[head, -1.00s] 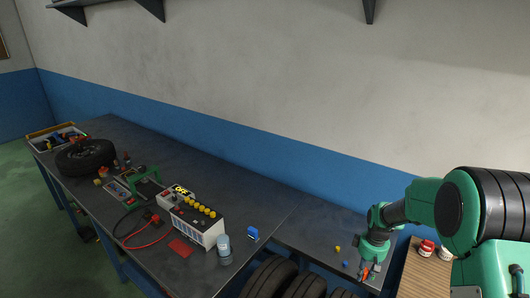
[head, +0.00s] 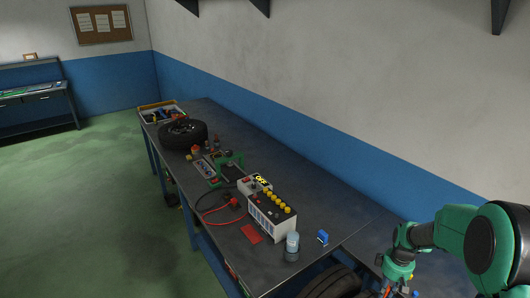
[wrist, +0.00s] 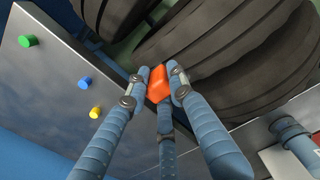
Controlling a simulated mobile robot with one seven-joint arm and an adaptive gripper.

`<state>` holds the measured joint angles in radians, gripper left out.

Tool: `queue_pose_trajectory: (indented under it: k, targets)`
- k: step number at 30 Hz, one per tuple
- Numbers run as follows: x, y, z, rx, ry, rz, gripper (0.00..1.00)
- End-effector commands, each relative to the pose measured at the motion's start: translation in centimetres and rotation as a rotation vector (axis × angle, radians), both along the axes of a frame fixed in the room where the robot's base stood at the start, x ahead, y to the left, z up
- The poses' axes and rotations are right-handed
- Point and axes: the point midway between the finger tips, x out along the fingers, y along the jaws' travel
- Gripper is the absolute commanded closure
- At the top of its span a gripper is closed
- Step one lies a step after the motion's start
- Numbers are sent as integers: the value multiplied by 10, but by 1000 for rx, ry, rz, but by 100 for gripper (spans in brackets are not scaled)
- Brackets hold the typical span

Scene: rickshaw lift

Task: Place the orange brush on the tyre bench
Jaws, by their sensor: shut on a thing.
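The orange brush (wrist: 158,85) is between the fingers of my gripper (wrist: 160,76) in the wrist view. The gripper is shut on it, and only part of the brush shows. In the head view my gripper (head: 390,288) is at the lower right, with its tips close to the frame's bottom edge. The tyre bench (head: 322,196) is a long dark bench with a black tyre (head: 182,136) lying near its far end. The gripper is apart from it, beyond its near end. In the wrist view large tyres (wrist: 240,50) lie beyond the fingers.
Green (wrist: 27,41), blue (wrist: 85,82) and yellow (wrist: 95,112) pieces are nearby.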

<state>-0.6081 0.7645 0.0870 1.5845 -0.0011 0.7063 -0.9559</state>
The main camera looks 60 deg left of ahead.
Motion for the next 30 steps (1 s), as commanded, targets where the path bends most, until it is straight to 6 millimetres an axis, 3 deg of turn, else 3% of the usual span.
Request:
queue_pose_trajectory:
  k: [14,30]
  targets:
    - [7,4,-1,1,-1,-1,100]
    - [61,40,-8,0,-1,-1,100]
